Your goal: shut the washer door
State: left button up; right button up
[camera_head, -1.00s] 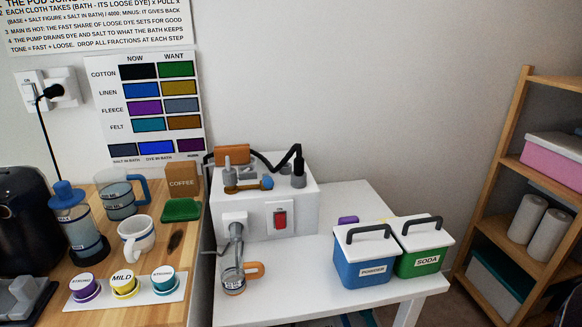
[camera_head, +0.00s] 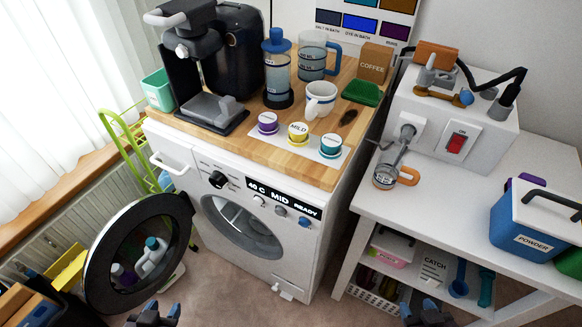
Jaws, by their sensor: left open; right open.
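The white washer (camera_head: 265,270) stands under the wooden counter, with its display reading "40 C MID READY". Its round dark-rimmed door (camera_head: 184,222) is open, swung out to the left of the drum opening (camera_head: 240,228). Bottles (camera_head: 150,258) show through the door's glass. My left gripper (camera_head: 161,312) is open at the bottom edge, below and to the right of the door, apart from it in the picture. My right gripper (camera_head: 424,311) is open at the bottom edge, in front of the white table. Both grippers look empty; their lower parts are cut off.
The wooden counter (camera_head: 215,128) holds a coffee machine (camera_head: 235,50), a press, a mug and several pods. A white table (camera_head: 440,195) with lower shelves stands at right. A green folding frame (camera_head: 125,140) and a radiator lie left. Carpet (camera_head: 235,300) is clear before the washer.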

aim_at(99, 293)
jog(key=j+u, duration=0.3)
jog(key=j, duration=1.35)
